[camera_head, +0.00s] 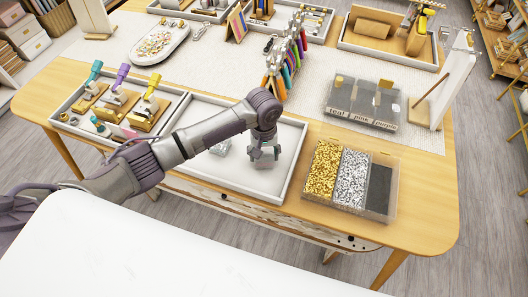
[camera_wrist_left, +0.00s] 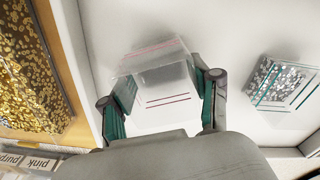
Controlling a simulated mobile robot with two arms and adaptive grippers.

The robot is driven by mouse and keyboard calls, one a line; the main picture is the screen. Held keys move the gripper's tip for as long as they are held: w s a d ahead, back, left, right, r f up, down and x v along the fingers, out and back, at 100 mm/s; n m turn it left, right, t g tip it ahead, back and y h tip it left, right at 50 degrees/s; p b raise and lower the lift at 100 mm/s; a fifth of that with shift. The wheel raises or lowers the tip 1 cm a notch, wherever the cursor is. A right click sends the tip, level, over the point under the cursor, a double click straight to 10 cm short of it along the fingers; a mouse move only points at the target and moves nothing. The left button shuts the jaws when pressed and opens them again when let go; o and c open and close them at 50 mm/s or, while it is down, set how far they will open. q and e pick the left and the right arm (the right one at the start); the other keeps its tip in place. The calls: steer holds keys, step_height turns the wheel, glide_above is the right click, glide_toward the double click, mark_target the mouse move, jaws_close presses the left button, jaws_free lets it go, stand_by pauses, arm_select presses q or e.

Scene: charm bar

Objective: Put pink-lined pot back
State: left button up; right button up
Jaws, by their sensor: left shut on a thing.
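The pink-lined pot (camera_wrist_left: 160,75) is a clear, box-shaped pot with pink lines and looks empty. My left gripper (camera_wrist_left: 163,82) has its fingers on two sides of it and is shut on it. In the head view my left gripper (camera_head: 265,153) points down over the white tray (camera_head: 293,190); I cannot tell whether the pot touches the tray floor. A dark clear-sided box (camera_head: 363,123) labelled teal, pink and purple sits behind and to the right. My right gripper is not in view.
A clear pot with teal lines and silver bits (camera_wrist_left: 281,83) stands in the same tray. A box of gold, silver and dark bits (camera_head: 350,177) stands right of it. A tray with colourful-handled tools (camera_head: 118,103) lies left. Coloured pliers (camera_head: 285,65) stand behind the gripper.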

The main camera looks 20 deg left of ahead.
arm_select(q)
steer(key=shift+f, duration=0.1)
steer(key=o, duration=1.2)
step_height(320, 180, up, 12)
steer(key=shift+r+b, duration=0.15)
steer(key=shift+b, duration=0.35)
